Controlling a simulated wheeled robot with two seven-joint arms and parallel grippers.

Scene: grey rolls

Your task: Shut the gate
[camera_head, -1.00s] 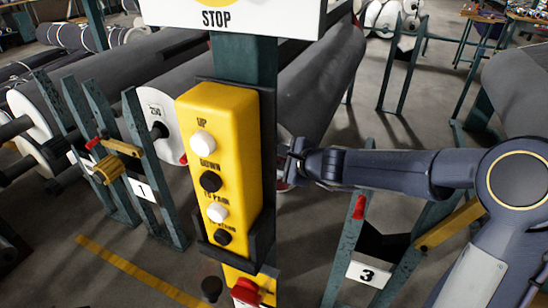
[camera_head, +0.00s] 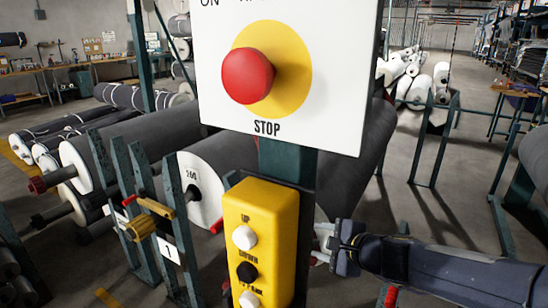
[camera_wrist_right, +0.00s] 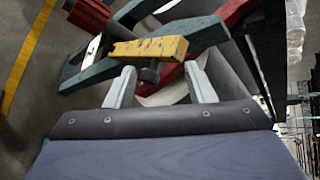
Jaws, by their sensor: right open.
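A yellow bar (camera_head: 155,207), perhaps the gate, sits on the teal stand (camera_head: 178,225) labelled 1, with a rounded yellow piece (camera_head: 141,227) below it. In the right wrist view, a worn yellow bar (camera_wrist_right: 150,48) on teal metal lies just beyond the fingertips; I cannot tell if it is the same bar. My right gripper (camera_head: 324,240) is just right of the yellow button box, its tips partly hidden behind the post. In its wrist view the fingers (camera_wrist_right: 161,86) are spread with nothing held between them. My left gripper is not in view.
A teal post with a STOP panel (camera_head: 345,70), a red button (camera_head: 247,76) and a yellow button box (camera_head: 262,215) stands close in front. Large grey rolls (camera_head: 150,130) lie behind the stand. Open floor (camera_head: 405,195) shows at the right.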

